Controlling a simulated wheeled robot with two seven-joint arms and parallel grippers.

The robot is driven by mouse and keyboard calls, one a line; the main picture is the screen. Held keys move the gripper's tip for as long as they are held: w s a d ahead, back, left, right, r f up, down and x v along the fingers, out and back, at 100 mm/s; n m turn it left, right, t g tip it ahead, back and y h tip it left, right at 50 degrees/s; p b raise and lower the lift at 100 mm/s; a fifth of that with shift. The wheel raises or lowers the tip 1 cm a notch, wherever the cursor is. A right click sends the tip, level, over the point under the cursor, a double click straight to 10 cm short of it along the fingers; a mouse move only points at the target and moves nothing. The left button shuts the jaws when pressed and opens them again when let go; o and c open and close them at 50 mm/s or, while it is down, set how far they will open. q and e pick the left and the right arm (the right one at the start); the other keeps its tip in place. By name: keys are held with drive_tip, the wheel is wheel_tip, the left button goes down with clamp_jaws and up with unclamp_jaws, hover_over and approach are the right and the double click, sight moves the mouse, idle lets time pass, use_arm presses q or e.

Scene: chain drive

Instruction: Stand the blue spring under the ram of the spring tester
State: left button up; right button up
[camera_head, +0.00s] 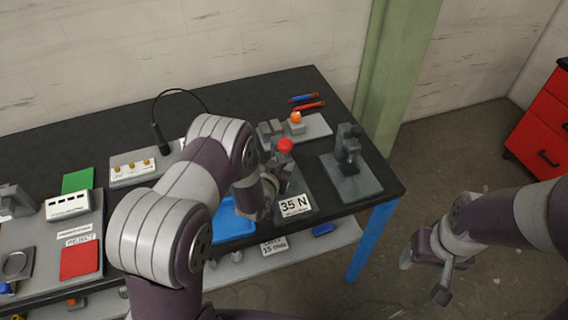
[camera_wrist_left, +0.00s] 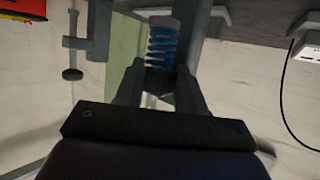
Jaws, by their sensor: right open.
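The blue spring (camera_wrist_left: 161,45) shows in the left wrist view between the two fingers of my left gripper (camera_wrist_left: 160,80), which close on its sides; a grey part lies across its far end. In the head view my left gripper (camera_head: 268,196) is at the spring tester (camera_head: 284,160), just left of its "35 N" sign (camera_head: 295,206). The tester has a red knob (camera_head: 285,145) on top. My arm and gripper hide the spring there, and I cannot tell whether it touches the tester's base. My right gripper (camera_head: 425,272) is open and empty, off the bench to the right.
A grey press-like device (camera_head: 350,165) stands on a plate right of the tester. A block with an orange ball (camera_head: 296,118) is behind it. A blue tray (camera_head: 232,222) lies partly under my left arm. The bench's right edge is close; open floor lies beyond.

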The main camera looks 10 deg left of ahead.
use_arm(q)
drive_tip(key=shift+d, duration=0.15)
drive_tip(key=shift+c, duration=1.3)
clamp_jaws()
drive_tip(key=shift+w, duration=0.1)
